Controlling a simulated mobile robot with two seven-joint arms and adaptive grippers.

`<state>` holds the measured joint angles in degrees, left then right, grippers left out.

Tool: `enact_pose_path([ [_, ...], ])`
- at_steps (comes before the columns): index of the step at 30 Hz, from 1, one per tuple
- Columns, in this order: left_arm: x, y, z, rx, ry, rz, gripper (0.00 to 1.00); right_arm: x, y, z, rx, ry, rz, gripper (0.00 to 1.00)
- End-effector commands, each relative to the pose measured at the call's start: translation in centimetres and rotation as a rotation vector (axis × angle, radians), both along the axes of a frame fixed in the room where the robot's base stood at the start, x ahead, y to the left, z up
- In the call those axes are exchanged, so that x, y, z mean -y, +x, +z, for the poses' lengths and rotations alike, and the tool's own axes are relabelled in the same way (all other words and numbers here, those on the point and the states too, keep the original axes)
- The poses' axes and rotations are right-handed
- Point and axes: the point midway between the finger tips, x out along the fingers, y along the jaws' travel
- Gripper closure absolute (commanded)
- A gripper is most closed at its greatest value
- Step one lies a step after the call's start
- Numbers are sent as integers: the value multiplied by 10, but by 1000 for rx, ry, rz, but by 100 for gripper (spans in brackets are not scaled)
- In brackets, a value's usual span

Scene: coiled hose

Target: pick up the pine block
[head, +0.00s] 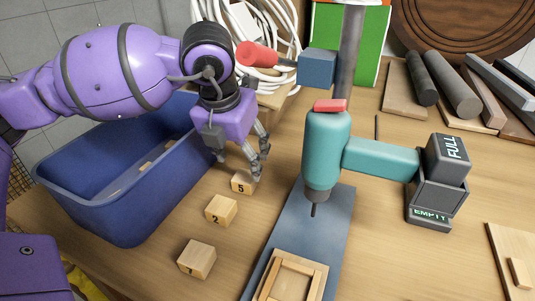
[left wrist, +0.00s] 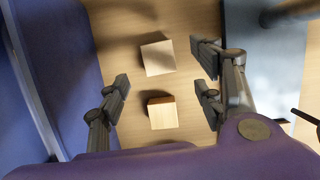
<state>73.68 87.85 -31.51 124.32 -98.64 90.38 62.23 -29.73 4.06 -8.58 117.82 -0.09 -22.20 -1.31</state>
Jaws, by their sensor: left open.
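Small pale wooden blocks stand in a row on the table in the head view: one marked 5 (head: 242,183), one marked 2 (head: 221,210) and one marked 1 (head: 197,259). I cannot tell which of them the task calls the pine block. My left gripper (head: 258,162) points down, open and empty, close to the block marked 5 in the picture. In the left wrist view, one block (left wrist: 162,113) shows between the open fingers (left wrist: 162,98), and another block (left wrist: 158,57) lies above it in the picture. My right gripper is not in view.
A blue bin (head: 103,214) stands left of the blocks. A teal drill (head: 327,150) is on a blue-grey plate (head: 333,215) to the right, with a wooden frame (head: 318,270) at the front. A coiled white hose (head: 283,22) is behind. Bare table separates blocks and plate.

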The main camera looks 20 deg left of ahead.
Motion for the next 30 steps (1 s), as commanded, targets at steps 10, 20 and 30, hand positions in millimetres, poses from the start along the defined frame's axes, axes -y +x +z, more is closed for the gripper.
enact_pose_path([
  [10, -2, 9, -32, -4, 0, 1, 39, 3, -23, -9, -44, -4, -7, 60],
  [20, -5, 22, -73, -3, -1, 0, 39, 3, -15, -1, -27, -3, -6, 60],
  [30, -5, 23, -75, -2, 0, 0, 51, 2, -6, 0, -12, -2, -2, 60],
])
